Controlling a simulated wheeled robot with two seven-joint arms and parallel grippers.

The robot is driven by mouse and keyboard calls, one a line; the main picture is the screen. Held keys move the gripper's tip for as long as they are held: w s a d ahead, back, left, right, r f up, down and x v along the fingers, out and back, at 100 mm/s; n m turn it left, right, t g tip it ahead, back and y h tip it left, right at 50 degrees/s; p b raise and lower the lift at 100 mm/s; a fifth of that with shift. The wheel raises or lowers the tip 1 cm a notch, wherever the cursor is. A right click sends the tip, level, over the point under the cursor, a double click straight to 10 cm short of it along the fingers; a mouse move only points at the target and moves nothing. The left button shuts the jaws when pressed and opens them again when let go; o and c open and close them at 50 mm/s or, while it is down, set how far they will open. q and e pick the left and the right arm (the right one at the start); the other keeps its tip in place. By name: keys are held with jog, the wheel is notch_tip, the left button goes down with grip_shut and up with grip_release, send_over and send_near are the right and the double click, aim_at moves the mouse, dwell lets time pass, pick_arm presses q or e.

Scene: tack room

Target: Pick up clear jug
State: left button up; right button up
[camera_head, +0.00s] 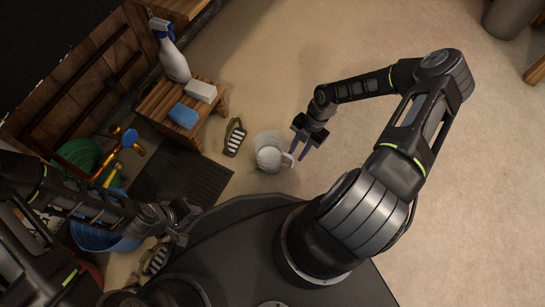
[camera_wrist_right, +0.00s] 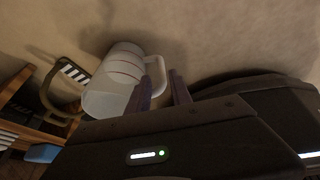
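The clear jug (camera_head: 268,150) stands on the floor in the middle of the head view, with its white handle toward the right. It also shows in the right wrist view (camera_wrist_right: 118,72), with the handle (camera_wrist_right: 156,72) near my fingers. My right gripper (camera_head: 297,151) is open at the handle side of the jug. In the right wrist view the two fingers (camera_wrist_right: 163,90) are apart, with the handle at or between their tips; I cannot tell whether they touch it. My left gripper (camera_head: 184,222) is low at the left, away from the jug; its fingers are unclear.
A wooden stool (camera_head: 165,103) holds a spray bottle (camera_head: 174,62), a white block (camera_head: 201,91) and a blue sponge (camera_head: 184,115). A brush (camera_head: 235,138) lies left of the jug. A dark mat (camera_head: 180,176) and green hose (camera_head: 82,154) are farther left.

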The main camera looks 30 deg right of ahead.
aim_at(292, 164)
jog(key=shift+x, duration=0.95)
jog(key=shift+f, duration=0.1)
jog(key=b+x, duration=0.3)
jog(key=x, duration=0.1)
jog(key=shift+f, duration=0.2)
jog(key=shift+a+f+b, duration=0.2)
jog(key=shift+f+b, duration=0.1)
jog(key=shift+f, duration=0.05)
jog(key=shift+c, duration=0.3)
jog(key=shift+s, duration=0.1)
grip_shut()
dwell(0.5)
